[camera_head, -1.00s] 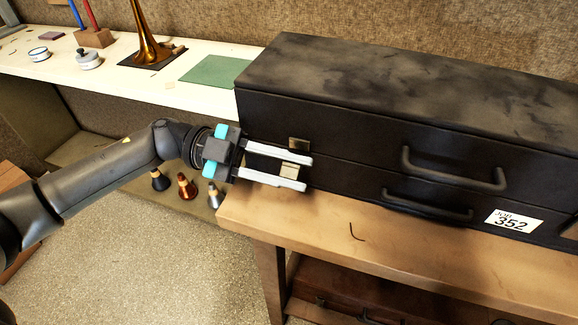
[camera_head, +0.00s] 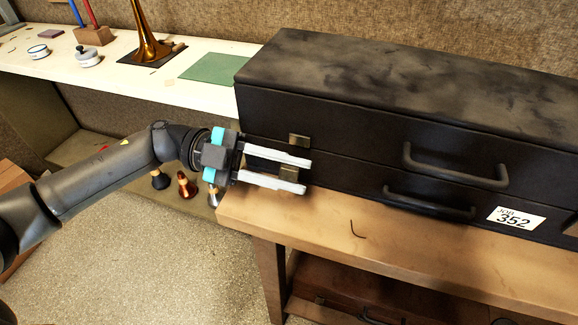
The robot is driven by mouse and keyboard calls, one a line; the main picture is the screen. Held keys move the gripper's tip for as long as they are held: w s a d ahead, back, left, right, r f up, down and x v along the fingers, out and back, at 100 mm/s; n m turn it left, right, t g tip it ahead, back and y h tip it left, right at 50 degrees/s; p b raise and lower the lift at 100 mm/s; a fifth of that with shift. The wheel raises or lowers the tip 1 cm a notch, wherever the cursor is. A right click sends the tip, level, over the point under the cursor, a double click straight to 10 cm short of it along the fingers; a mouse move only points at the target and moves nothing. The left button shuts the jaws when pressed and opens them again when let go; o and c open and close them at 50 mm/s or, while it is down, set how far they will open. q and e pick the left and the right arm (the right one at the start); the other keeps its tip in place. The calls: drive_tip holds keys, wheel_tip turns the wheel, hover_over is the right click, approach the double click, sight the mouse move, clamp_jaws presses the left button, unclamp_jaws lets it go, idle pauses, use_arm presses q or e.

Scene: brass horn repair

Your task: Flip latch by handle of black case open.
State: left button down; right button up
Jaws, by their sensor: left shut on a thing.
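The black case (camera_head: 400,95) lies on the wooden bench, its lid shut. It has an upper handle (camera_head: 455,172) and a lower handle (camera_head: 430,207) on its front. A small brass latch plate (camera_head: 299,140) sits on the upper part of the front, left of the handles. My left gripper (camera_head: 304,175) is at the left end of the front, just below that plate. Its two pale fingers are closed on the small brass latch piece (camera_head: 288,172), which is partly hidden between them. My right gripper is not in view.
The wooden bench top (camera_head: 400,245) is clear in front of the case, apart from a small dark curved mark. A white shelf (camera_head: 110,80) behind left holds a brass horn bell (camera_head: 148,40) and a green mat (camera_head: 212,68). Several mutes stand below it.

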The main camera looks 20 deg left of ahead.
use_arm(q)
drive_tip(key=m, duration=0.1)
drive_tip(key=f+m+b, duration=0.1)
drive_tip(key=shift+s+f+m, duration=0.2)
drive_tip(key=shift+s+m, duration=0.05)
drive_tip(key=shift+m, duration=0.05)
drive_tip(key=shift+f+m+b, duration=0.2)
drive_tip(key=shift+m+b, duration=0.1)
drive_tip(key=shift+m, duration=0.1)
drive_tip(key=shift+s+f+m+b, duration=0.1)
drive_tip(key=shift+f+m+b, duration=0.4)
drive_tip(key=shift+m, duration=0.4)
drive_tip(key=shift+f+m+b, duration=0.15)
drive_tip(key=shift+m+b, duration=0.4)
drive_tip(key=shift+m, duration=0.15)
drive_tip(key=shift+f, duration=0.1)
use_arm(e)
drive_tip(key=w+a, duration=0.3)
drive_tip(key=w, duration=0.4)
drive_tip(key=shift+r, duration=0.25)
use_arm(q)
drive_tip(key=shift+f, duration=0.1)
drive_tip(key=c, duration=0.8)
unclamp_jaws()
drive_tip(key=shift+o, duration=0.2)
drive_tip(key=shift+r, duration=0.2)
